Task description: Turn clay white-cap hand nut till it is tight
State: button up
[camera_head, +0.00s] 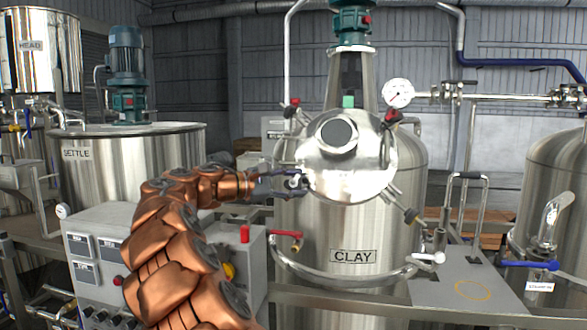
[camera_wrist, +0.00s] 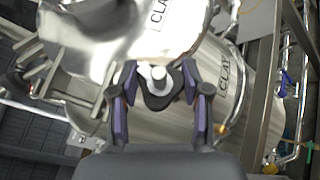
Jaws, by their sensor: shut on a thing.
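The CLAY tank (camera_head: 345,225) is a shiny steel vessel with a round, tilted metal lid (camera_head: 350,180) on its front. The white-cap hand nut (camera_wrist: 158,74) shows in the wrist view as a dark lobed knob with a pale round centre, at the lid's edge. My gripper (camera_wrist: 158,88) is shut on it, with one purple finger on each side. In the head view my gripper (camera_head: 295,184) is at the lid's left edge, and its fingers largely hide the nut. How tight the nut is I cannot tell.
Other hand nuts sit round the lid, one with a red cap (camera_head: 392,116) at upper right and one at lower right (camera_head: 412,216). A red-handled valve (camera_head: 287,234) lies below my gripper. A control box (camera_head: 105,265) stands at left.

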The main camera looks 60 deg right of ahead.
jog(key=shift+m+y+p, duration=1.9)
jog(key=shift+p, duration=0.15)
jog(key=shift+g, duration=0.3)
jog(key=o, duration=1.2)
jog(key=shift+c, duration=0.2)
jog(key=v, duration=0.7)
jog(key=shift+a+r, duration=0.1)
jog(key=shift+a, duration=0.05)
